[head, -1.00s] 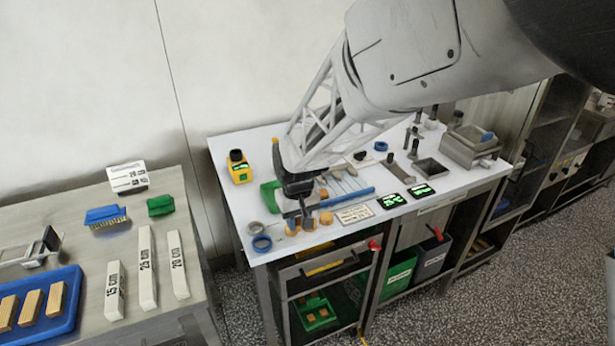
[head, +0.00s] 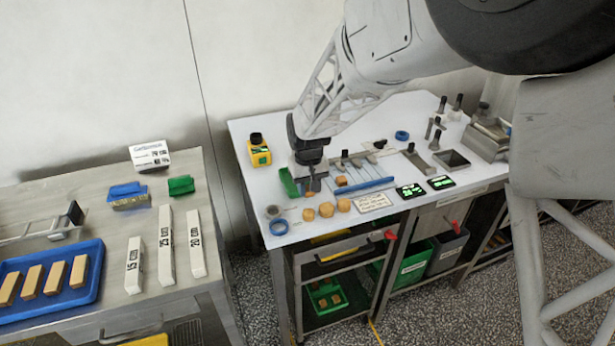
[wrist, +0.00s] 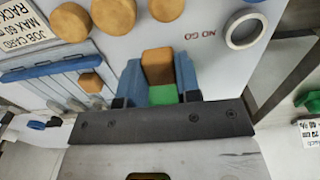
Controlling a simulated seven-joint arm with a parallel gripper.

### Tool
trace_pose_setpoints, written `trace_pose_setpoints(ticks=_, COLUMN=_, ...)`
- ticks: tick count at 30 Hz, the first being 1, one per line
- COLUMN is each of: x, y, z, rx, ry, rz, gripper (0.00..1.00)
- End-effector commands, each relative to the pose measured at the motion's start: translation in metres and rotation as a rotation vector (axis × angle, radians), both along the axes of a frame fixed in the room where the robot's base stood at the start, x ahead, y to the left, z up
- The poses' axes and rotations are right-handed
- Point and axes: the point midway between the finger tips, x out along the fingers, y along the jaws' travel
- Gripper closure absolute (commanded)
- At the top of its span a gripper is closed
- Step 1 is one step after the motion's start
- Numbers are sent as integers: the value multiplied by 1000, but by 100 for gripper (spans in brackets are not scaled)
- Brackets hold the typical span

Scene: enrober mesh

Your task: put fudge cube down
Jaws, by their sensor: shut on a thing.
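My gripper (wrist: 159,85) is shut on a brown fudge cube (wrist: 158,65), which shows between its blue fingers in the wrist view. In the head view my gripper (head: 311,188) is above the white table, behind a row of loose fudge pieces (head: 326,209). These pieces also show along the top of the wrist view (wrist: 113,14). Another piece (head: 341,181) lies by the blue-edged rack (head: 364,186). A green object (head: 289,182) is just left of my gripper; green also shows behind the held cube. I cannot tell whether the held cube touches anything below.
A blue ring (head: 278,227) and a grey ring (head: 272,211) lie at the table's front left, near "NO GO" lettering (wrist: 202,36). A yellow device (head: 259,152) stands at the back left. A job card (head: 373,202) and two green displays (head: 410,190) lie to the right.

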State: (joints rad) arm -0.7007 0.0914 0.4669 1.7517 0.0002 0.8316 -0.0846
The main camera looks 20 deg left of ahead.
Motion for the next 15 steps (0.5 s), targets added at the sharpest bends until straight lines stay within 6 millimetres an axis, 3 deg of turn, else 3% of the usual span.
trace_pose_setpoints(ticks=15, x=52, y=42, z=-7, rx=-1, ry=1, rz=0, gripper=82)
